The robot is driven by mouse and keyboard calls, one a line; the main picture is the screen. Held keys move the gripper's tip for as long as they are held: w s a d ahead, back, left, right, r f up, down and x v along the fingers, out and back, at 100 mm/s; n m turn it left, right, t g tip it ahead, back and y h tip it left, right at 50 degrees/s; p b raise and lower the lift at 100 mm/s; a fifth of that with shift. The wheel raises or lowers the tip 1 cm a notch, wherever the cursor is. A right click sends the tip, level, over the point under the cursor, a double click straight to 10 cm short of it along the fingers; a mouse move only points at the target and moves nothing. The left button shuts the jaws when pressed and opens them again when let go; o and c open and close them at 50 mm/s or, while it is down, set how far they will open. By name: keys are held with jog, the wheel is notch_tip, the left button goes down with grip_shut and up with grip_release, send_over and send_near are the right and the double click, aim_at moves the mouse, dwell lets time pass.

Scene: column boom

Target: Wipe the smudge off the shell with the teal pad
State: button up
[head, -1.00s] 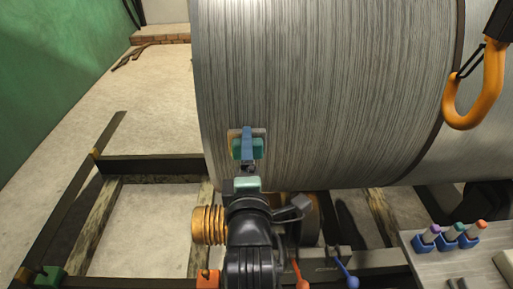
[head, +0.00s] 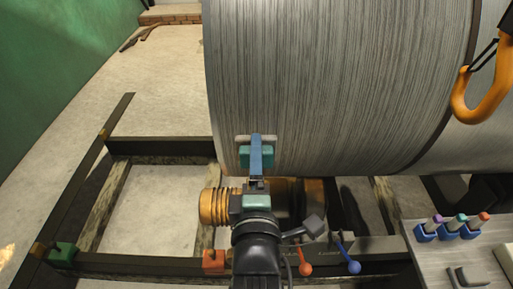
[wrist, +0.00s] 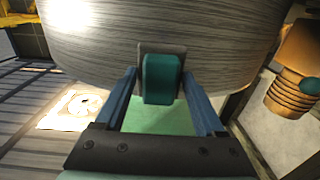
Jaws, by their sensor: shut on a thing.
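The shell (head: 340,80) is a large grey streaked metal cylinder filling the upper middle of the head view; it also shows in the wrist view (wrist: 90,42). My gripper (head: 256,150) is at the shell's lower left part, its blue fingers shut on the teal pad (head: 243,158). In the wrist view the pad's teal block (wrist: 161,80) sits between the fingers, with a grey plate behind it facing the shell. The pad is at or very near the shell's surface; I cannot tell whether it touches. I cannot make out a smudge; the pad and gripper hide part of the shell.
An orange hook (head: 480,92) hangs at the right. A grey bench (head: 425,262) at lower right bears several coloured-topped items in blue holders (head: 450,232). Dark frame beams (head: 160,146) lie below the shell. A green wall (head: 60,80) stands at the left, with open floor beside it.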

jog(key=shift+s, duration=0.15)
jog(key=s, duration=0.2)
jog(key=shift+s+p, duration=0.3)
jog(key=shift+s, duration=0.1)
jog(key=shift+w, duration=0.15)
dwell(0.4)
jog(key=w, duration=0.6)
jog(key=shift+w, duration=0.4)
jog(key=shift+w+f, duration=0.1)
jog(key=shift+w, duration=0.95)
dwell(0.5)
jog(key=shift+d, duration=0.1)
